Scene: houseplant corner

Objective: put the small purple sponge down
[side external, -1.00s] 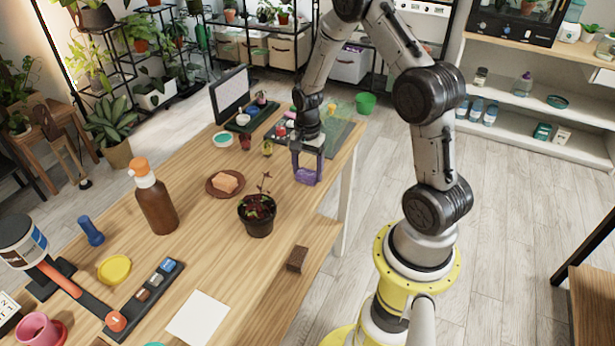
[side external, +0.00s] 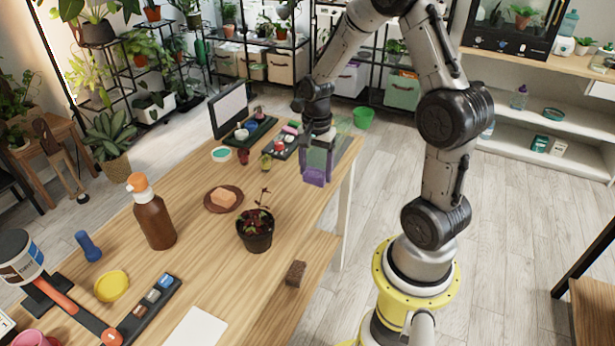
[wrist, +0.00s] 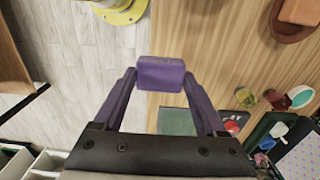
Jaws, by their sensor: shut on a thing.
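The small purple sponge (side external: 315,177) is held between the fingertips of my gripper (side external: 317,168), near the right edge of the wooden table (side external: 200,265). In the wrist view the sponge (wrist: 160,75) spans the gap between the two purple-tinted fingers of my gripper (wrist: 160,82), with the tabletop and the floor both behind it. The gripper is shut on it. I cannot tell how far the sponge is above the tabletop.
A potted plant (side external: 255,235), a brown block (side external: 295,273) and a saucer (side external: 212,206) with an orange block stand nearer. A dark tray (side external: 281,145) with small items lies beyond the gripper. A green bucket (side external: 363,117) stands past the table's far end. Bare wood lies between plant and gripper.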

